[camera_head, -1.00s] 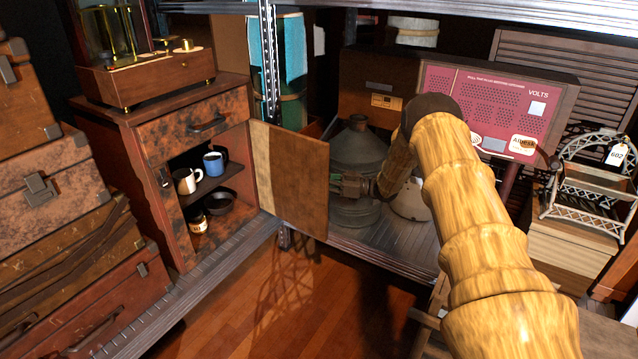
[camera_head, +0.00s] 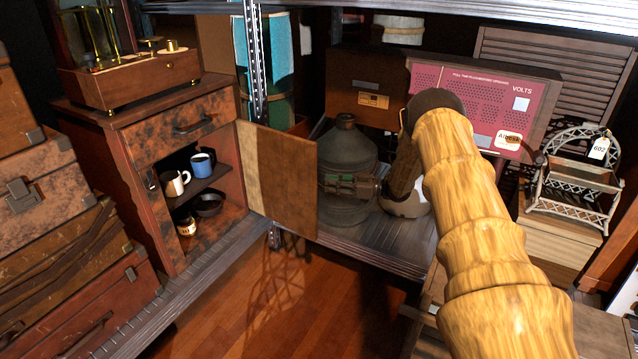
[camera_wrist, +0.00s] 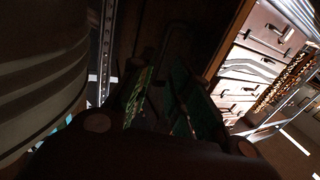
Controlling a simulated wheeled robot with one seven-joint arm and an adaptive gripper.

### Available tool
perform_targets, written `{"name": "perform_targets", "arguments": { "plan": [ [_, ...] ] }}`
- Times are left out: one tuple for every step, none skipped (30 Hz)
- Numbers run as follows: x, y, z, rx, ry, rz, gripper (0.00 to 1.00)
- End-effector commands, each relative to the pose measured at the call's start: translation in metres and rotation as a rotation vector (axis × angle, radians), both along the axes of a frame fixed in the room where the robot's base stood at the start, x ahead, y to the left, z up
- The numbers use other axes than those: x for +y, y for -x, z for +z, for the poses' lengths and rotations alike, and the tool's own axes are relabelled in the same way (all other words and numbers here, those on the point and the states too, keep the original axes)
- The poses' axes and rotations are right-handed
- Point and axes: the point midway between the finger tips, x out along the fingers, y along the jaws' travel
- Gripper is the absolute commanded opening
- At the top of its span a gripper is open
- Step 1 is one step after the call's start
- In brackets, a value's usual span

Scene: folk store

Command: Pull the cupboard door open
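The small wooden cupboard (camera_head: 150,200) stands at the left in the head view. Its door (camera_head: 285,185) is swung wide, with the inner face toward me and the shelves exposed. My gripper (camera_head: 335,184) is just right of the door's free edge, in front of a grey metal can. I cannot tell whether it touches the door. In the wrist view, the two green-padded fingers (camera_wrist: 165,105) are apart with nothing visible between them. A dark panel, likely the door's shaded outer face, lies beyond them, with a lit brown edge at its right.
Mugs (camera_head: 202,165) and a dark bowl (camera_head: 208,204) stand inside the cupboard. The metal can (camera_head: 347,150) and a pink-fronted box (camera_head: 480,95) are on the rack behind my arm. Stacked suitcases (camera_head: 75,265) fill the left. The wooden floor (camera_head: 270,310) before the door is clear.

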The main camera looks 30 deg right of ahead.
Motion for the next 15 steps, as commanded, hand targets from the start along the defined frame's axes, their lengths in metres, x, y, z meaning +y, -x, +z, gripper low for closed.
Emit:
{"name": "perform_targets", "arguments": {
  "plan": [
    [-0.007, 0.005, 0.000, 0.000, 0.000, -0.001, 0.19],
    [-0.010, 0.008, 0.000, 0.000, 0.000, -0.001, 0.19],
    [-0.014, 0.012, 0.000, 0.000, 0.000, -0.001, 0.19],
    [-0.017, 0.014, 0.000, 0.000, 0.000, -0.001, 0.19],
    [-0.019, 0.016, 0.000, 0.000, 0.000, -0.001, 0.19],
    [-0.022, 0.019, 0.000, -0.001, -0.001, -0.001, 0.19],
    [-0.024, 0.021, 0.000, -0.001, -0.001, -0.001, 0.19],
    [-0.026, 0.022, 0.000, -0.001, -0.001, -0.001, 0.19],
    [-0.028, 0.024, 0.000, -0.001, -0.001, -0.001, 0.19],
    [-0.029, 0.025, 0.000, -0.001, -0.001, -0.001, 0.19],
    [-0.030, 0.025, 0.000, -0.001, -0.001, -0.001, 0.19],
    [-0.030, 0.026, 0.000, -0.001, -0.001, -0.001, 0.19],
    [-0.031, 0.026, 0.000, -0.001, -0.001, -0.001, 0.19],
    [-0.031, 0.026, 0.000, -0.001, -0.001, -0.001, 0.19],
    [-0.031, 0.026, 0.000, -0.001, -0.001, 0.000, 0.19]
  ]
}}
